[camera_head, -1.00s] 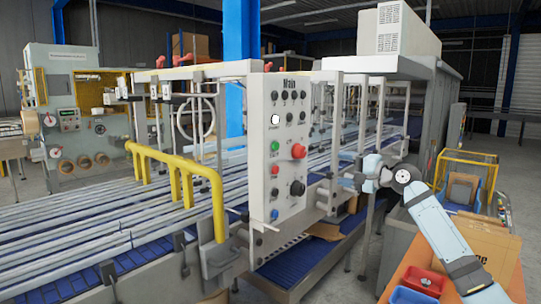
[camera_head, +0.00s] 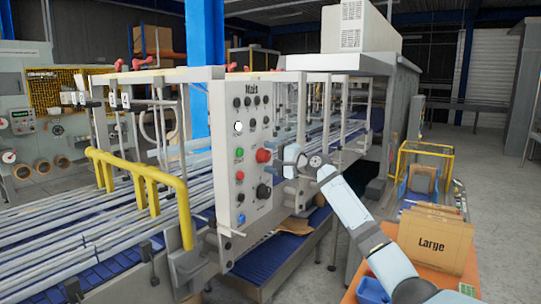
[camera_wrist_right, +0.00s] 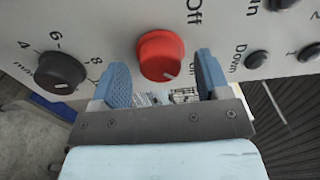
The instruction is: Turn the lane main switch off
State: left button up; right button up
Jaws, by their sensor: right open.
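The lane main switch is a red rotary knob (camera_head: 263,155) on the right part of the light grey panel (camera_head: 239,150) marked "Main". In the right wrist view the red knob (camera_wrist_right: 161,56) has a white mark pointing down and slightly right, on the side of the partly hidden "On" label; "Off" is printed above right. My right gripper (camera_head: 286,155) is at the panel. In the wrist view its blue fingers (camera_wrist_right: 162,85) are open, one on each side of the knob, with visible gaps. My left gripper is not in view.
A black dial (camera_wrist_right: 60,71) with numbers lies just left of the fingers in the wrist view, and black "Down" buttons (camera_wrist_right: 257,59) lie right. A yellow rail (camera_head: 140,180) stands left of the panel. An orange table with a "Large" carton (camera_head: 432,242) stands at right.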

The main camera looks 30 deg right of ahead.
jog(key=shift+w+a, duration=0.1)
jog(key=shift+c, duration=0.4)
jog(key=c, duration=0.8)
jog(key=shift+c, duration=0.2)
